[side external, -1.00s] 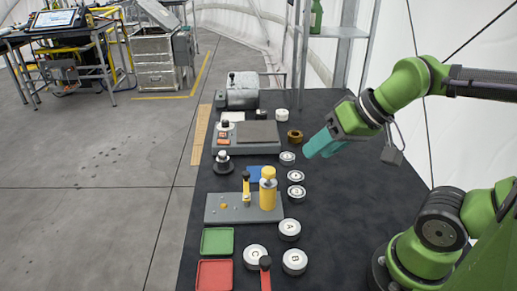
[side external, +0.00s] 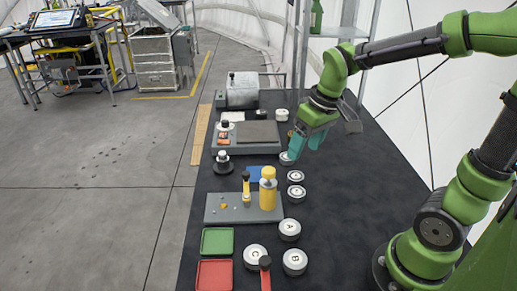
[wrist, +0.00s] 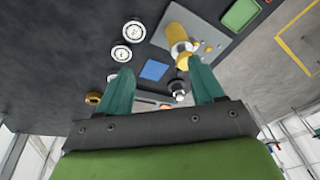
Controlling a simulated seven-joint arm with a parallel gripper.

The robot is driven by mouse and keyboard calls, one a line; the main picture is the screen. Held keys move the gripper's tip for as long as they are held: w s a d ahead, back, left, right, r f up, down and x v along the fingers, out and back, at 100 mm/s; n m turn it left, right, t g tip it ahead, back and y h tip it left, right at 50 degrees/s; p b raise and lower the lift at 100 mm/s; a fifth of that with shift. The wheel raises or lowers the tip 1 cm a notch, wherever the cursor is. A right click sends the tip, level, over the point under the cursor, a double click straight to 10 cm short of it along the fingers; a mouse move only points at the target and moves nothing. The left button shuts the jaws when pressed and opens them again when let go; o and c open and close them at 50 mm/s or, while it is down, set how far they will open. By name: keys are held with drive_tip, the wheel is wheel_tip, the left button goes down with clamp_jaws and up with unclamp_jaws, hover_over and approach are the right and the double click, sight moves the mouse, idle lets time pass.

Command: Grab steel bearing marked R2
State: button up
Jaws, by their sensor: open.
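Three small steel bearings stand in a column on the black table: the far one (side external: 286,159), the middle one (side external: 295,177) and the near one (side external: 296,192). Their marks are too small to read, so I cannot tell which is R2. My gripper (side external: 305,150) is open and empty, its teal fingers pointing down above and just right of the far bearing, partly covering it. In the wrist view, my gripper (wrist: 160,66) shows spread fingers; two bearings (wrist: 133,31) (wrist: 121,54) lie beyond the left fingertip, and another is partly hidden by that finger.
Larger bearings A (side external: 289,229), B (side external: 294,261) and C (side external: 255,257) stand nearer. A grey plate (side external: 225,213) with a yellow cylinder (side external: 268,190) is left of the bearings. Green (side external: 217,241) and red (side external: 214,274) trays lie front left. The table's right side is clear.

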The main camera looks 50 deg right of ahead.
drive_tip(key=w+d+f+n+g, duration=0.3)
drive_tip(key=w+d+n, duration=0.1)
drive_tip(key=n, duration=0.3)
hover_over(296, 191)
drive_tip(key=shift+h, duration=0.4)
drive_tip(key=f, duration=1)
drive_tip(key=shift+s+a+f, duration=0.15)
drive_tip(key=shift+a+f, duration=0.05)
drive_tip(key=shift+f, duration=0.05)
drive_tip(key=shift+d+f, duration=0.2)
drive_tip(key=shift+f, duration=2.65)
drive_tip(key=c, duration=0.9)
drive_tip(key=shift+r, duration=0.1)
